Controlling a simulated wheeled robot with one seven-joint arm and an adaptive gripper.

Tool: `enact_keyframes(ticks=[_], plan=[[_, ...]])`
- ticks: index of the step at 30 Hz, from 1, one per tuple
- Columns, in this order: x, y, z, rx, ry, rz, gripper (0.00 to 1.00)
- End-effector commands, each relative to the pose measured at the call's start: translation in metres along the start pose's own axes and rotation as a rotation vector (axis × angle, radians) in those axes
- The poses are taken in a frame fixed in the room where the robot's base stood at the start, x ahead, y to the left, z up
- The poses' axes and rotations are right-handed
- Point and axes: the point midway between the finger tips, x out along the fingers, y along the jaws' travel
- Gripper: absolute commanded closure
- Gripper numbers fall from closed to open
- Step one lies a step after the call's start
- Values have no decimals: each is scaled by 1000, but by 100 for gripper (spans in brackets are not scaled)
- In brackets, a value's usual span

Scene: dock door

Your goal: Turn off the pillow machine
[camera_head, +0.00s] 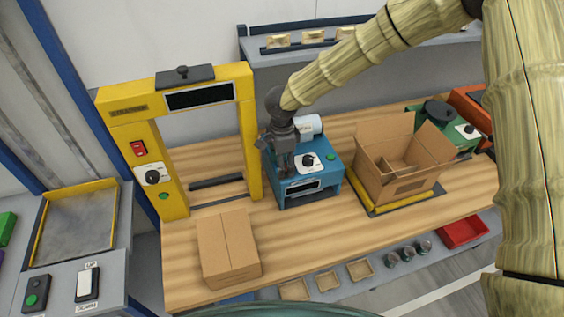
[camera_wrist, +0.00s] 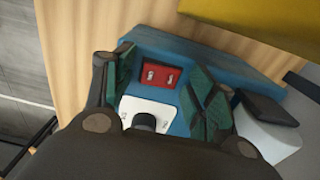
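The pillow machine is taken to be the blue machine (camera_head: 318,178) with a white roll (camera_head: 309,126) at its back, on the wooden bench. Its front has a black knob (camera_head: 308,160) on a white plate, a green button (camera_head: 331,157) and a dark display (camera_head: 303,186). My gripper (camera_head: 284,168) points down over the machine's left side. In the wrist view, my gripper (camera_wrist: 158,68) is open, its green pads apart. A red rocker switch (camera_wrist: 160,76) shows between them, and a knob (camera_wrist: 145,122) sits closer. Contact cannot be told; the gripper hides the switch in the head view.
A yellow frame machine (camera_head: 171,199) stands left, with its own red switch and knob. A closed carton (camera_head: 228,247) lies in front of it. An open carton (camera_head: 400,165) stands close on the right. A green machine (camera_head: 462,137) is farther right. The bench front is mostly clear.

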Motion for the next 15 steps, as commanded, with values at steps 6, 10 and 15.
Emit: enact_keyframes(ticks=[6,10,15], plan=[[-2,-1,0,0,0,-2,41],[-5,-1,0,0,-1,-3,41],[-22,-2,0,0,-2,-4,41]])
